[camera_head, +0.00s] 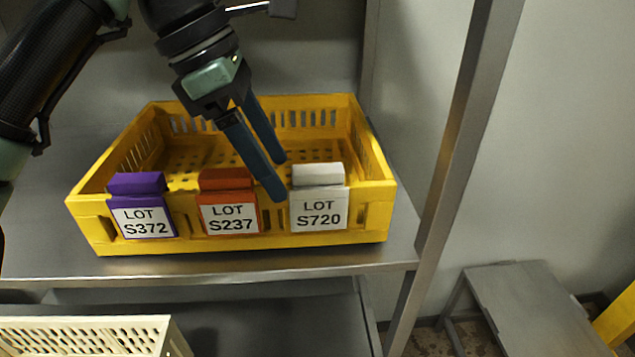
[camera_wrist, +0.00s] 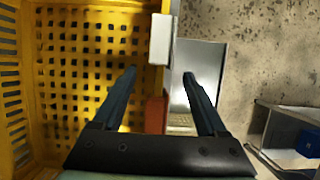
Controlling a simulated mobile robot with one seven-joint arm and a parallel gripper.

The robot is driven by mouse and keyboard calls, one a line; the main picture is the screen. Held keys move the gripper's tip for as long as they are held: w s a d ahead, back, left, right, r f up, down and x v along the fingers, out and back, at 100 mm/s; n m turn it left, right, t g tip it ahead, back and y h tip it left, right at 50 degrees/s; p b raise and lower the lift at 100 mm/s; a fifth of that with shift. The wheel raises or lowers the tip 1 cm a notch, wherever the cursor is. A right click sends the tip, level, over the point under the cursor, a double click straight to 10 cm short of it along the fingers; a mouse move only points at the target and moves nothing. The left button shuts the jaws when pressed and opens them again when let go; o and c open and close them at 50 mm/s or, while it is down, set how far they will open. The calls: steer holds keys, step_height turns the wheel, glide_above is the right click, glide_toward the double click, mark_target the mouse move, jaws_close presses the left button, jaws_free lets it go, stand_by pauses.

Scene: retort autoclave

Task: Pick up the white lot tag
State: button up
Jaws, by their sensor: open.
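The white lot tag (camera_head: 318,208), marked LOT S720, hangs over the front rim of the yellow crate (camera_head: 270,241) at its right end. In the wrist view the white tag (camera_wrist: 161,39) shows from above, ahead of and between the fingers. My gripper (camera_head: 281,178) is open and empty, pointing down over the crate's front wall, just left of the white tag. In the wrist view my gripper (camera_wrist: 160,75) has one finger on the crate's inner side and the other outside the wall. I see no contact with the tag.
An orange-red tag (camera_head: 230,212), LOT S237, and a purple tag (camera_head: 143,215), LOT S372, hang on the same rim to the left. The crate stands on a metal shelf (camera_head: 330,263) with an upright post (camera_head: 462,140) at right. A cream crate (camera_head: 90,335) sits below.

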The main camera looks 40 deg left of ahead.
mark_target(315, 170)
steer(key=w+d+p, duration=0.1)
steer(key=w+d, duration=0.2)
steer(key=shift+w+r, duration=0.15)
steer(key=shift+w, duration=0.05)
steer(key=x, duration=0.3)
steer(key=shift+s+a+p, duration=0.15)
steer(key=shift+a+p, duration=0.05)
steer(key=shift+p, duration=0.1)
jaws_close()
